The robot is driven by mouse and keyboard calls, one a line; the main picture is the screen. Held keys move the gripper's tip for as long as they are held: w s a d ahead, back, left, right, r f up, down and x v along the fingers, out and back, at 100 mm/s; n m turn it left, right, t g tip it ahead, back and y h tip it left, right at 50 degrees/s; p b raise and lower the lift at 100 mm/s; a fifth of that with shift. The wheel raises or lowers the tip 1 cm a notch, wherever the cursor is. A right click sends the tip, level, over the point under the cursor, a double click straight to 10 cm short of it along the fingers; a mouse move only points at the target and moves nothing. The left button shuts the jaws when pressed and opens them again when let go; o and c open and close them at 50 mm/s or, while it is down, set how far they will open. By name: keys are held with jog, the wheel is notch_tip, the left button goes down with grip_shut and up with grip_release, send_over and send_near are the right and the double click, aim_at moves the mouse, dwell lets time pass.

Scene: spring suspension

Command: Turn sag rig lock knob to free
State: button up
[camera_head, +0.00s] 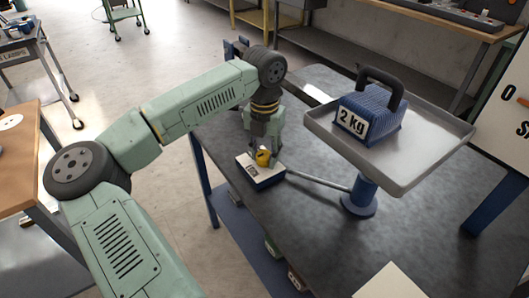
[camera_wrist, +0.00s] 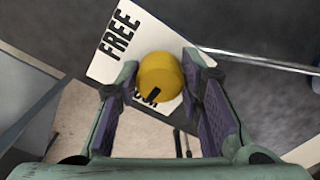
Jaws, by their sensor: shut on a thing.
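The yellow lock knob (camera_wrist: 160,76) sits on a white label plate (camera_wrist: 150,32) in the wrist view. A black pointer line on the knob faces the lower, partly hidden word, apart from the printed word FREE. My gripper (camera_wrist: 160,88) has one finger on each side of the knob and is shut on it. In the head view the knob (camera_head: 263,157) shows on a small block with a white top (camera_head: 262,176), at the table's left edge, under my gripper (camera_head: 262,150).
A rod (camera_head: 318,181) runs from the block to a blue post (camera_head: 360,198) that carries a tray (camera_head: 425,170). A blue 2 kg weight (camera_head: 370,115) with a black handle stands on the tray. The dark table (camera_head: 315,240) is mostly clear in front.

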jog(key=c, duration=0.3)
jog(key=shift+c, duration=0.2)
jog(key=shift+m+b, duration=0.3)
jog(key=shift+b, duration=0.1)
jog(key=m+b, duration=0.2)
jog(key=shift+f+m, duration=0.15)
jog(key=shift+m, duration=0.25)
jog(key=m+b, duration=0.2)
jog(key=m, duration=0.2)
jog(key=shift+d+m, duration=0.1)
jog(key=shift+m, duration=0.2)
jog(key=m+b, duration=0.1)
jog(key=m, duration=0.4)
jog(key=shift+s+b, duration=0.1)
jog(key=shift+b, duration=0.2)
jog(key=m, duration=0.4)
jog(key=shift+r+m, duration=0.2)
jog(key=shift+m, duration=0.4)
jog(key=o, duration=1.2)
jog(key=shift+s, duration=0.1)
jog(key=shift+c, duration=0.2)
